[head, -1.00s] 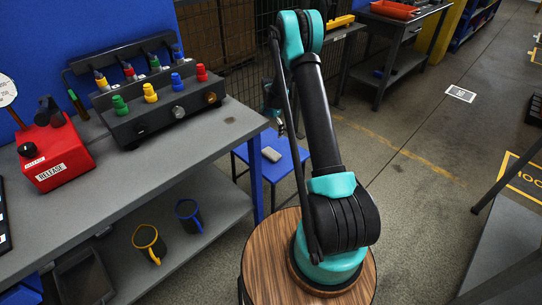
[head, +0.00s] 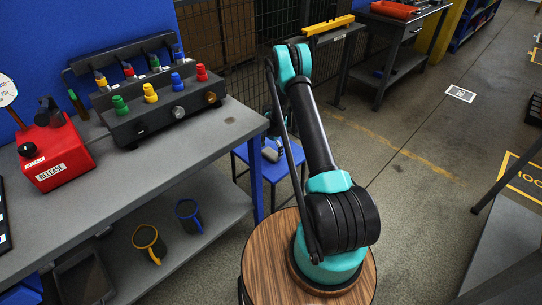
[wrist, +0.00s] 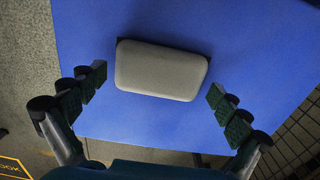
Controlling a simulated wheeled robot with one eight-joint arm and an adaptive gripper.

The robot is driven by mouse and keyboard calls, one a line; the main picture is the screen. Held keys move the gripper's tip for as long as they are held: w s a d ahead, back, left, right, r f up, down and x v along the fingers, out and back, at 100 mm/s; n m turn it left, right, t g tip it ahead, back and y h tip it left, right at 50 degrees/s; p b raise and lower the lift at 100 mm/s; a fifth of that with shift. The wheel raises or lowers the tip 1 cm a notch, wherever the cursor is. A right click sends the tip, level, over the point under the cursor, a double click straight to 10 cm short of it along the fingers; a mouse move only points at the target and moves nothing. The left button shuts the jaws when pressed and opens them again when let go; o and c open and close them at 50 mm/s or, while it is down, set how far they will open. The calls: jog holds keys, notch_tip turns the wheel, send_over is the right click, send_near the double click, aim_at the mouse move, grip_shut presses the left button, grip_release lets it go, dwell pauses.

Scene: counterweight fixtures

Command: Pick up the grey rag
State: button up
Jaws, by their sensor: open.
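The grey rag (wrist: 162,70) looks like a rounded grey pad and lies flat on the blue stool (wrist: 90,30). My gripper (wrist: 157,86) is open, with one finger to the left of the rag and one to the right. Neither finger visibly touches it in the wrist view. In the head view the rag (head: 270,154) is partly hidden by my gripper above the blue stool (head: 290,161). I cannot tell the exact height of the fingertips over the stool top.
A grey workbench (head: 190,147) stands left of the stool, holding a black fixture with coloured knobs (head: 160,102) and a red release box (head: 56,157). Mugs sit on its lower shelf. A wire mesh fence (head: 240,62) is behind the stool. Open floor lies to the right.

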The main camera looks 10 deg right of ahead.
aim_at(271, 152)
jog(key=shift+f, duration=0.35)
jog(key=c, duration=0.9)
jog(key=shift+r, duration=0.1)
notch_tip(271, 152, up, 20)
